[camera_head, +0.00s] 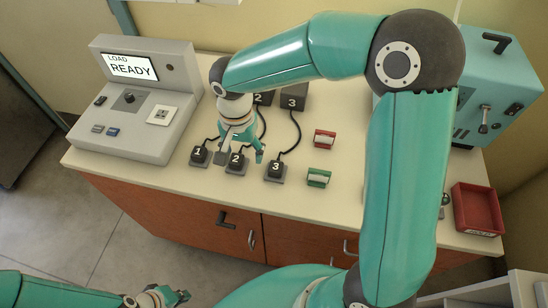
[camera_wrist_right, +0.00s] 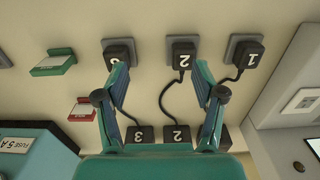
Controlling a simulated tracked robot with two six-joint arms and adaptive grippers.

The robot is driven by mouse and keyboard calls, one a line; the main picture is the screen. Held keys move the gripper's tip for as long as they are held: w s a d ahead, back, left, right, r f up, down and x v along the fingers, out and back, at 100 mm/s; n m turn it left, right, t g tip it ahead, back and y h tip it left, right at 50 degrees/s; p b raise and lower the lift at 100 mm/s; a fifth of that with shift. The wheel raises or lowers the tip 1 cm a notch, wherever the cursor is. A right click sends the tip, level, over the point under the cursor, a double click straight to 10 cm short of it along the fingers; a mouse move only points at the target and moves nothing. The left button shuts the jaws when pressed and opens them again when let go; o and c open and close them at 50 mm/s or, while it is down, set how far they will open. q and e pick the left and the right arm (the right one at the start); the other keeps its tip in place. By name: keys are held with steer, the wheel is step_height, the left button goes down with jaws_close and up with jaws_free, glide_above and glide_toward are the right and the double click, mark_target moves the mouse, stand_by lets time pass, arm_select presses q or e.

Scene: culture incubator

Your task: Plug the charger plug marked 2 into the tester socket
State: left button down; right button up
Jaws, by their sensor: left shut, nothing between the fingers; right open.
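The black plug marked 2 (camera_head: 236,161) sits on a small grey base on the bench, between plug 1 (camera_head: 200,155) and plug 3 (camera_head: 275,170). Plug 2 also shows in the right wrist view (camera_wrist_right: 182,53). My right gripper (camera_head: 241,157) is open above the plug row. In its wrist view its fingers (camera_wrist_right: 160,75) are spread, with plug 2 between them, nearer one finger; I see no contact. The white tester socket (camera_head: 161,115) is on the grey tester (camera_head: 150,140), whose screen reads LOAD READY. My left gripper (camera_head: 178,297) is shut and empty at the bottom edge.
Cords run from the plugs to black charger blocks (camera_head: 293,97) behind. A red piece (camera_head: 324,138) and a green piece (camera_head: 318,178) lie right of the plugs. A teal box (camera_head: 495,95) and a red tray (camera_head: 477,210) are at the far right.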

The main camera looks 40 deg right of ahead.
mark_target(237, 162)
step_height(237, 162, down, 8)
steer(key=b, duration=0.6)
steer(key=shift+a+r, duration=0.1)
steer(key=shift+f+b, duration=0.45)
steer(key=shift+b, duration=0.05)
steer(key=shift+f, duration=0.1)
steer(key=shift+w, duration=0.1)
steer(key=shift+w, duration=0.15)
steer(key=shift+w+a, duration=1.15)
steer(key=shift+w, duration=0.1)
stand_by(0.4)
